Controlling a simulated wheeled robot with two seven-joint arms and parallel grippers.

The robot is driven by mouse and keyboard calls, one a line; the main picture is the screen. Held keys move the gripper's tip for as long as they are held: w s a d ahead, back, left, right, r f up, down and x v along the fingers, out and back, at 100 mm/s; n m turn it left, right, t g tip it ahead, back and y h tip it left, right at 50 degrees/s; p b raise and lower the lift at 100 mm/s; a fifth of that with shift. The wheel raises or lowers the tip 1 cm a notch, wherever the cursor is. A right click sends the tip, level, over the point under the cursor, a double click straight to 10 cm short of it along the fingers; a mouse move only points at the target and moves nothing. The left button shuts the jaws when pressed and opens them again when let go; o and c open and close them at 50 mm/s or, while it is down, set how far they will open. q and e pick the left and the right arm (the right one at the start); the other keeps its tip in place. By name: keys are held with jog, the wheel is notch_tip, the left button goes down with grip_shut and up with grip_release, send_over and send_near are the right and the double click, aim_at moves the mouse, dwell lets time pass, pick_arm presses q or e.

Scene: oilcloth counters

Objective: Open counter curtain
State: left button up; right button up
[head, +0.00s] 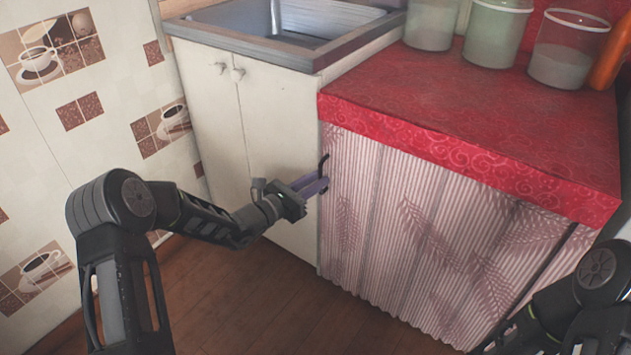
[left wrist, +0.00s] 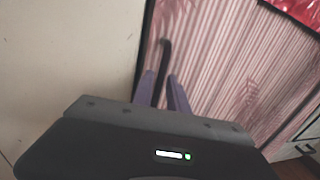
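The pink striped curtain (head: 420,235) with leaf prints hangs under the red counter and covers most of its front. A dark, bent handle (head: 323,164) is at its upper left edge. My left gripper (head: 318,186) is at this handle, its purple fingers pointing at the curtain's left edge. In the left wrist view the curtain (left wrist: 225,65) fills the right side. There the handle (left wrist: 164,55) runs down between the two fingers of my left gripper (left wrist: 161,80), which stand apart with small gaps beside it. My right gripper is out of view; only part of that arm shows at lower right.
The red oilcloth counter (head: 450,105) overhangs the curtain and carries several clear containers (head: 497,32). A white cabinet (head: 265,135) with a sink (head: 285,25) adjoins on the left. The wooden floor (head: 270,310) in front is clear. A tiled wall (head: 95,160) stands at left.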

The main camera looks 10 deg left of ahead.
pick_arm(q)
grip_shut()
dwell(1.1)
